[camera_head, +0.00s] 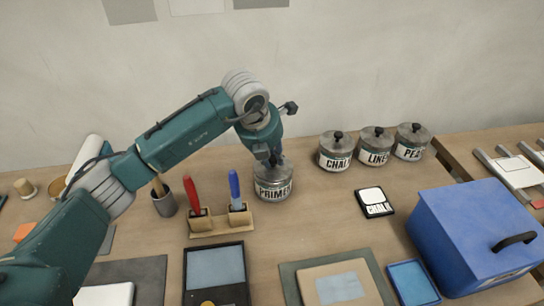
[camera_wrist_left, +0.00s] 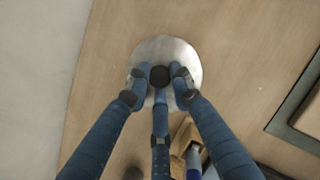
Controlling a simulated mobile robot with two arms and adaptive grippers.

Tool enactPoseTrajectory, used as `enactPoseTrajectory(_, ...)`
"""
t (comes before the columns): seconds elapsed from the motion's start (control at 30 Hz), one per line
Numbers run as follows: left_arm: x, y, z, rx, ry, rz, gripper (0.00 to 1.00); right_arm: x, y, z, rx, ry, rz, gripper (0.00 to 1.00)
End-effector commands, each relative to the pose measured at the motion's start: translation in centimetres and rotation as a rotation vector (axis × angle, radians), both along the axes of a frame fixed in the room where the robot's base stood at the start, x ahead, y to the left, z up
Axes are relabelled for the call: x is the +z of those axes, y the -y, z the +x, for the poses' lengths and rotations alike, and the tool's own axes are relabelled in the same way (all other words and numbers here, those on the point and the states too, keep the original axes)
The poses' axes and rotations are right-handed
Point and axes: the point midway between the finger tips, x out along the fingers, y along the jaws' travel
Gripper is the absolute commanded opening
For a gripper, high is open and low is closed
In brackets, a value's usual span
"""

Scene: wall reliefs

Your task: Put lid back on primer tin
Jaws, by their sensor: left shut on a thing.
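The primer tin (camera_head: 273,188), grey metal with a white label reading "PRIM…", stands on the bench at the middle. My left gripper (camera_head: 272,160) is directly above it, pointing down. In the left wrist view its fingers (camera_wrist_left: 160,78) are closed around the black knob (camera_wrist_left: 159,76) of a round silver lid (camera_wrist_left: 165,48). The lid is at the tin's top; the fingers partly cover it, and I cannot tell whether it rests on the rim or is slightly above. The tin's body is hidden beneath the lid in the wrist view. My right gripper is not in view.
Lidded tins (camera_head: 335,153) stand in a row to the right. A wooden holder (camera_head: 221,220) with red- and blue-handled tools is close at the tin's left front.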

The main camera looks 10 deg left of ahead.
Motion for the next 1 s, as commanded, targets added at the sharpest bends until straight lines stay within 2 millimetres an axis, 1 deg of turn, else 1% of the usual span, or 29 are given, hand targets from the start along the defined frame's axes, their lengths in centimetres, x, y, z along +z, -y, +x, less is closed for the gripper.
enactPoseTrajectory(0.27,0.02,0.00,0.03,0.000,0.001,0.000,0.00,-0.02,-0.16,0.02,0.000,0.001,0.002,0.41)
enactPoseTrajectory(0.6,-0.06,-0.01,0.04,0.000,0.001,0.001,0.00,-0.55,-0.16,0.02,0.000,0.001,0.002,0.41)
enactPoseTrajectory(1.0,-0.01,-0.01,0.03,0.000,0.001,0.000,0.00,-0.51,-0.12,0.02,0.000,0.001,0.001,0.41)
